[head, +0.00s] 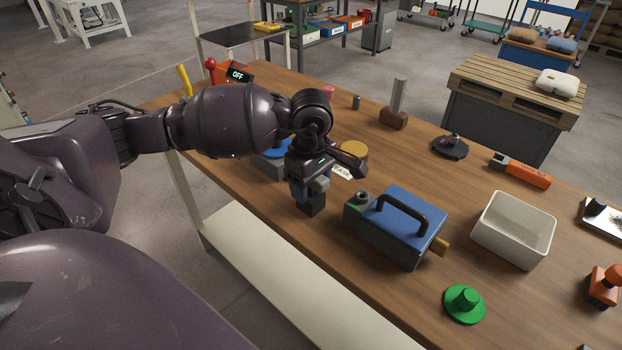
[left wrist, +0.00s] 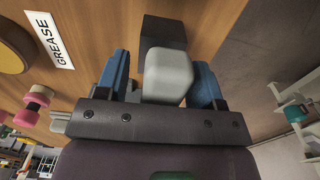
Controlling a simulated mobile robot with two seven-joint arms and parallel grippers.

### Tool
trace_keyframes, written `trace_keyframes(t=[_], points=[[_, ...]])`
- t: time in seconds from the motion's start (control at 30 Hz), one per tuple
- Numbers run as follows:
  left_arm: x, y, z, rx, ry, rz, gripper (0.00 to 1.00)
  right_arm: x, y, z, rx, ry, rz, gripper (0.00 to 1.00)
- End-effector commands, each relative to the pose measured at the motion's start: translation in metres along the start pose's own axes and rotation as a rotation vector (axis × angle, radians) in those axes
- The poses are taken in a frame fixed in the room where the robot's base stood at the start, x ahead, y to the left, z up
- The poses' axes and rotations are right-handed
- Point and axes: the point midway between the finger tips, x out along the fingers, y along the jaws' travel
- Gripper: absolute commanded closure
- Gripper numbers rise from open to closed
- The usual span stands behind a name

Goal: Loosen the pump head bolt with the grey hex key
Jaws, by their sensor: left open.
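My left gripper (head: 308,186) is open and points down near the front edge of the bench. In the left wrist view its blue fingers (left wrist: 160,80) stand on either side of a grey block-like grip (left wrist: 168,75). The grip sits over a dark block (left wrist: 163,32); it may be the grey hex key's handle, but no hex shaft shows. The dark block (head: 311,206) also shows below the gripper in the head view. To its right is a blue-topped grey unit (head: 400,222), apparently the pump, with a black handle, a bolt-like round part (head: 362,197) and a brass stub. My right gripper is out of view.
A beige bin (head: 513,229) and a green knobbed disc (head: 464,304) lie right of the pump. A GREASE label (left wrist: 48,40) lies nearby. The bench's front edge is close.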

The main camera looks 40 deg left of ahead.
Motion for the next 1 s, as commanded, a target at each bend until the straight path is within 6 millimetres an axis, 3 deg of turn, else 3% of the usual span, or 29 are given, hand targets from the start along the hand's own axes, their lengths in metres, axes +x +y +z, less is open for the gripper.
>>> trace_keyframes(t=[0.07,0.43,0.77,1.0], points=[[0.000,0.000,0.000,0.000,0.000,0.000,0.38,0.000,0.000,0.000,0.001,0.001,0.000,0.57],[-0.001,0.000,0.000,0.000,0.000,0.000,0.95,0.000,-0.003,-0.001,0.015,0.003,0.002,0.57],[-0.007,0.001,0.000,0.000,0.000,0.003,0.95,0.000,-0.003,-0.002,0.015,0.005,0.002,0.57],[-0.047,0.001,0.000,-0.001,0.001,0.008,0.95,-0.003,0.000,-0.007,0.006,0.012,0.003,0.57]])
